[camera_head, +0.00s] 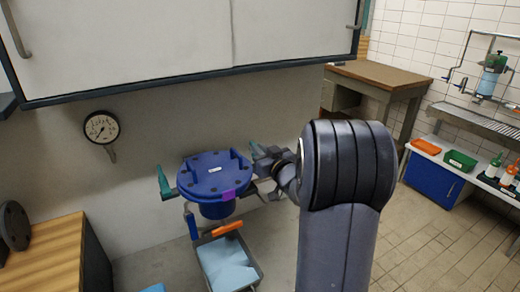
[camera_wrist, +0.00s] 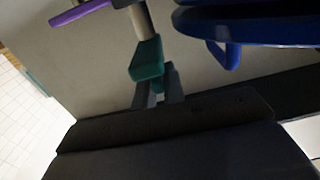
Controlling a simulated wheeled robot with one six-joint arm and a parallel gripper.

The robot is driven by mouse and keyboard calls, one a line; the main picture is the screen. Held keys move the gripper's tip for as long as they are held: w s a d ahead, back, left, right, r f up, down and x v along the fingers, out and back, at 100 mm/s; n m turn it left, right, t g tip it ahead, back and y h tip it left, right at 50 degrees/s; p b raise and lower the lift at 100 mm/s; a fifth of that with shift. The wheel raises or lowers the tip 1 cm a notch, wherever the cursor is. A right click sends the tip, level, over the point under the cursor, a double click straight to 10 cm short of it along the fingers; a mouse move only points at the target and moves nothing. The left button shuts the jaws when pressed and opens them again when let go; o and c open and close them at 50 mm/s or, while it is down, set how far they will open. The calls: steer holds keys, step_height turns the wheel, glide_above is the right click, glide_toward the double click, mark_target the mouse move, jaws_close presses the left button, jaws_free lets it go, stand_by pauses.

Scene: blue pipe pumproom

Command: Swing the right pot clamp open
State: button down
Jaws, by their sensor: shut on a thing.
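The blue pot (camera_head: 218,208) stands below the wall, with a blue lid (camera_head: 212,174) on top. Its left clamp (camera_head: 164,182) has a green handle that stands up at the left side of the lid. My gripper (camera_head: 262,160) is at the right side of the lid, where it hides most of the right clamp. In the wrist view, the right clamp's green handle (camera_wrist: 147,60) sits on a pale rod (camera_wrist: 142,21), and my gripper (camera_wrist: 160,90) is shut on its lower end. The blue rim of the pot (camera_wrist: 250,28) shows beside it. A purple tab (camera_head: 228,195) is on the pot's front.
A grey tray (camera_head: 256,270) with a light blue inside and an orange bar (camera_head: 227,229) are below the pot. A pressure gauge (camera_head: 101,127) is on the wall. White cabinets (camera_head: 130,40) hang above. A wooden bench (camera_head: 45,255) stands at left.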

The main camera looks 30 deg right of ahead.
steer(key=c, duration=1.5)
jaws_free()
steer(key=s, duration=1)
steer(key=shift+s+d+b, duration=0.3)
steer(key=shift+s+b, duration=0.1)
steer(key=shift+b, duration=0.05)
steer(key=shift+w, duration=0.15)
steer(key=w, duration=1.1)
steer(key=shift+a+p, duration=0.35)
steer(key=shift+s+m+h+b, duration=0.15)
steer(key=shift+m+h+b, duration=0.4)
steer(key=shift+h, duration=0.25)
